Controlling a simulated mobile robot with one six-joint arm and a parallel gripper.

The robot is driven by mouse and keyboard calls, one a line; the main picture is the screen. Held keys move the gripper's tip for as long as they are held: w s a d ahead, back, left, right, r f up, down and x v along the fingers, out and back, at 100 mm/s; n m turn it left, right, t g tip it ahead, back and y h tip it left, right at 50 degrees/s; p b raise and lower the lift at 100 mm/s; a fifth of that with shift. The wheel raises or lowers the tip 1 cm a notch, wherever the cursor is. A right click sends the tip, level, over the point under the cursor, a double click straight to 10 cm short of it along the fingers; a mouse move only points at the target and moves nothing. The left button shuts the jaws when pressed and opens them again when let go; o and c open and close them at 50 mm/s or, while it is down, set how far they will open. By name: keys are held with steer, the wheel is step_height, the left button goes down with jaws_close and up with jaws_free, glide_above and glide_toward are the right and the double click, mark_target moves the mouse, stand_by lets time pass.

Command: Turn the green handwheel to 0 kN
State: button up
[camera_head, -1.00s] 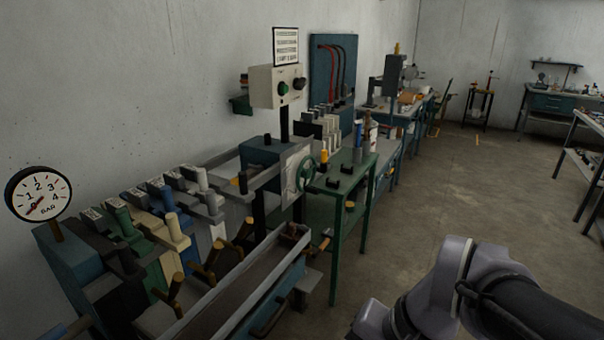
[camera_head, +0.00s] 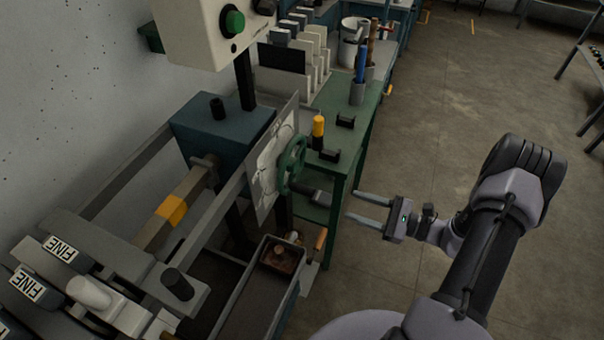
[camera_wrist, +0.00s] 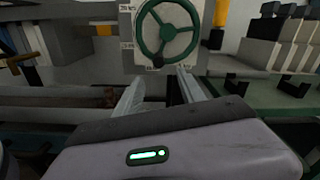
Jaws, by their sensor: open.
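The green handwheel (camera_head: 292,164) is mounted on a pale scale plate (camera_head: 268,165) at the side of the blue box. A dark crank handle (camera_head: 312,192) sticks out from its lower rim towards my gripper. In the wrist view the handwheel (camera_wrist: 168,30) faces me at top centre, with its dark knob (camera_wrist: 158,61) at the bottom. The plate carries kN marks, too small to read surely. My gripper (camera_head: 356,207) is open and empty, pointing at the handwheel from the right, with a gap to the handle. Its fingers (camera_wrist: 158,90) show below the wheel in the wrist view.
A green table (camera_head: 352,150) stands just behind the wheel, holding a yellow-topped cylinder (camera_head: 318,130) and small black blocks. A trough (camera_head: 262,280) lies below the wheel. A control box with a green knob (camera_head: 233,21) hangs above.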

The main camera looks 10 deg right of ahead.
mark_target(292, 186)
steer(key=b+x, duration=0.2)
steer(key=x, duration=1.3)
steer(key=shift+s+a, duration=0.1)
steer(key=shift+a, duration=0.05)
steer(key=shift+f, duration=0.1)
jaws_close()
stand_by(0.4)
